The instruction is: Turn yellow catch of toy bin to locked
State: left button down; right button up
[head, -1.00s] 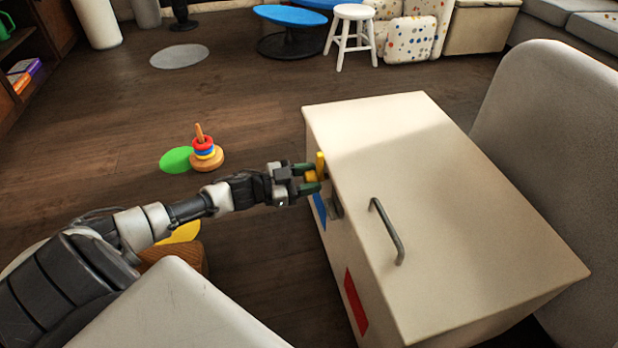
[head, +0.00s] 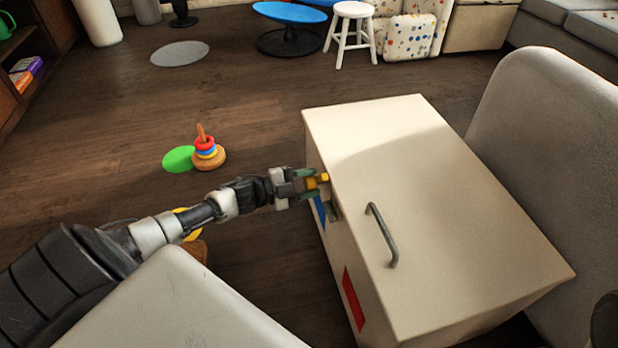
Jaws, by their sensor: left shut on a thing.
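The toy bin (head: 455,200) is a cream box with a flat lid and a grey handle (head: 382,236) on top. Its yellow catch (head: 323,178) is on the left side face near the lid's edge. A blue patch (head: 319,212) and a red patch (head: 354,300) are on that same face. My left gripper (head: 311,182) comes in from the left and is shut on the yellow catch, hiding part of it. The catch's part that stood upright no longer rises above the fingers. My right gripper is not in view.
A grey sofa arm (head: 550,150) stands close to the bin's right. A pale surface (head: 170,310) is below my left arm. A ring stacker (head: 208,155) and green disc (head: 178,159) lie on the floor at left. Floor between them and the bin is clear.

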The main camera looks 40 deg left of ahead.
pick_arm(q)
jog(key=m, duration=0.3)
jog(key=shift+f+m, duration=0.1)
jog(key=shift+m, duration=0.3)
jog(key=m, duration=0.4)
jog(key=shift+s+f, duration=0.1)
jog(key=shift+d+m, duration=0.1)
jog(key=shift+m, duration=1.2)
jog(key=c, duration=1.9)
grip_release()
jog(key=shift+m, duration=0.3)
jog(key=shift+o, duration=0.2)
jog(key=o, duration=1.3)
